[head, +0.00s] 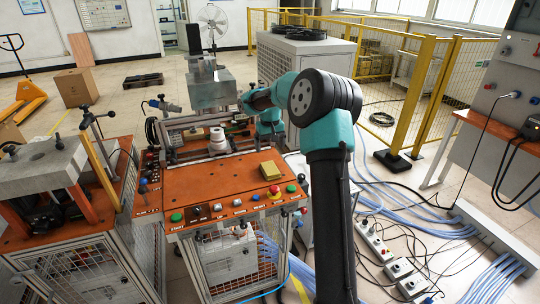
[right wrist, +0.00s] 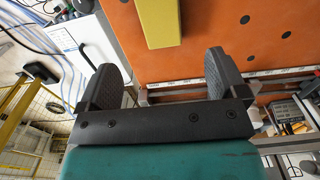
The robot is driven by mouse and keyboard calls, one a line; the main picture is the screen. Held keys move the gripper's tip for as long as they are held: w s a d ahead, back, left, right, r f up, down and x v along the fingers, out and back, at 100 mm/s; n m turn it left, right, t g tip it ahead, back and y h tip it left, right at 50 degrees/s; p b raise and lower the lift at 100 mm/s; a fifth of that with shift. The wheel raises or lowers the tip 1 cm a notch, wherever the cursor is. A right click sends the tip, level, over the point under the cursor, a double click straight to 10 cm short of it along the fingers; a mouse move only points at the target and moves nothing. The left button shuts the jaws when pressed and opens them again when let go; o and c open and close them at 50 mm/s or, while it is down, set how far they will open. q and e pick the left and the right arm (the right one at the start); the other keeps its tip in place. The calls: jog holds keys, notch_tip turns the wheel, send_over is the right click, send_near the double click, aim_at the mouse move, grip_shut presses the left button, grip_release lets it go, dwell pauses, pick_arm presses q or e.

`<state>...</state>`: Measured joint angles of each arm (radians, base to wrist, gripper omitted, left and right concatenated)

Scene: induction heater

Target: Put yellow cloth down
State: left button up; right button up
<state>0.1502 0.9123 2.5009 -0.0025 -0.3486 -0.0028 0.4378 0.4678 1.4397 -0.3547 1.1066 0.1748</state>
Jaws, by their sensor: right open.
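The yellow cloth (head: 270,170), a small folded block, lies on the orange tabletop (head: 205,187) near its right side. In the right wrist view, the yellow cloth (right wrist: 159,22) is beyond the fingertips and cut off by the top edge. My right gripper (right wrist: 165,75) is open with nothing between its two dark fingers. It is apart from the cloth. In the head view, my right arm reaches over the table's right side, and its fingers are hard to make out. My left gripper is not in view.
A white roll-like piece (head: 217,139) and a metal block (head: 210,88) stand behind the cloth. A front panel with buttons (head: 240,203) edges the table. Another machine (head: 45,170) stands at left. Yellow fencing (head: 425,90) and floor cables lie at right. The table's middle is mostly clear.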

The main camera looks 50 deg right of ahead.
jog(key=shift+r, duration=0.65)
